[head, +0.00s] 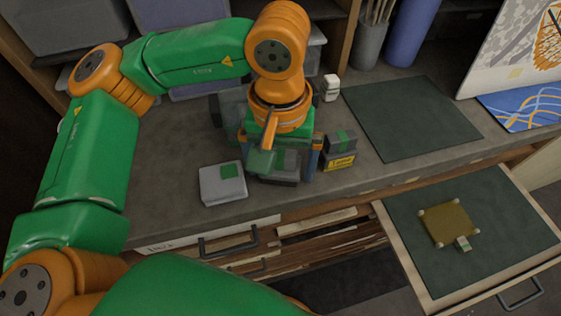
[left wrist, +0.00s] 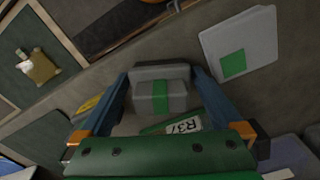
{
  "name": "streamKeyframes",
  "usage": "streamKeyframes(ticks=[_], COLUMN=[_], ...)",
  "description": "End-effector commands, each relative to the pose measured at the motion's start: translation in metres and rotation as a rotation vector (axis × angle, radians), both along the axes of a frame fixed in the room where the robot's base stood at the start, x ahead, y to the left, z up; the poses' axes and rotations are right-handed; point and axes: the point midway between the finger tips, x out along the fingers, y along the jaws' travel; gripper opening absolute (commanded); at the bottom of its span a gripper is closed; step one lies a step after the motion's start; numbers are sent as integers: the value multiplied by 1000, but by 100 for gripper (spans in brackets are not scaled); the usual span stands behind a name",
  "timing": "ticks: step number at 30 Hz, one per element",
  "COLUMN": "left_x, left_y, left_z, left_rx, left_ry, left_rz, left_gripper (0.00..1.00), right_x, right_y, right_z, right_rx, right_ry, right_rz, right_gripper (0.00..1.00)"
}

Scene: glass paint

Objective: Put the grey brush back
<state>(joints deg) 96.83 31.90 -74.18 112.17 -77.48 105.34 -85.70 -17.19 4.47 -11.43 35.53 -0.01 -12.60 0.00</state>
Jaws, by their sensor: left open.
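My left gripper (head: 277,168) points down over the worktop and is open. A grey block with a green band (head: 285,178) lies under it. In the left wrist view the same block (left wrist: 160,97) sits between the two blue fingers, with a gap at each side. I cannot tell from its shape whether this block is the grey brush. Its far side and underside are hidden in the head view by my gripper. My right gripper is not in view.
A pale flat box with a green square (head: 223,184) lies left of my gripper. A dark block on a yellow box (head: 340,160) stands close on its right. A green mat (head: 410,118) lies clear. An open drawer (head: 440,298) holds a tan square piece (head: 447,222).

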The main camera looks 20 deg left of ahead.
Motion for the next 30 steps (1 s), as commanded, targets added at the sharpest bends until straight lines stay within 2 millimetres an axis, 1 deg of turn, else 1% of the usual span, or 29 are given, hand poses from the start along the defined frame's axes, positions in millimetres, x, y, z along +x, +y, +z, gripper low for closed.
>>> streamKeyframes(ticks=[1, 3, 5, 10, 12, 16, 18, 21, 30], left_x=[0, 1, 1, 0, 0, 0, -1, -1, -1], left_y=[0, 0, 0, -1, 0, 0, 0, 0, 0], left_z=[5, 11, 21, 63, 85, 112, 119, 124, 123], left_rx=[0, -1, -1, -2, 1, 2, 2, 1, 1], left_ry=[0, -3, -4, -5, -6, -4, -2, -2, -1], left_rz=[0, 1, 2, -1, 1, 0, -2, -1, -2], left_gripper=[100, 100, 100, 100, 100, 100, 100, 100, 100], right_x=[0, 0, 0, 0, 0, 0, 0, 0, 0], right_y=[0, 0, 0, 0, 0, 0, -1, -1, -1], right_z=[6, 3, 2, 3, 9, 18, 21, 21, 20], right_rx=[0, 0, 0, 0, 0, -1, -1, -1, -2], right_ry=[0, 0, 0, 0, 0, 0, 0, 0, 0], right_rz=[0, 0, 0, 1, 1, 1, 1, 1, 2], right_gripper=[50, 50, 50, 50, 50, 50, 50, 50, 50])
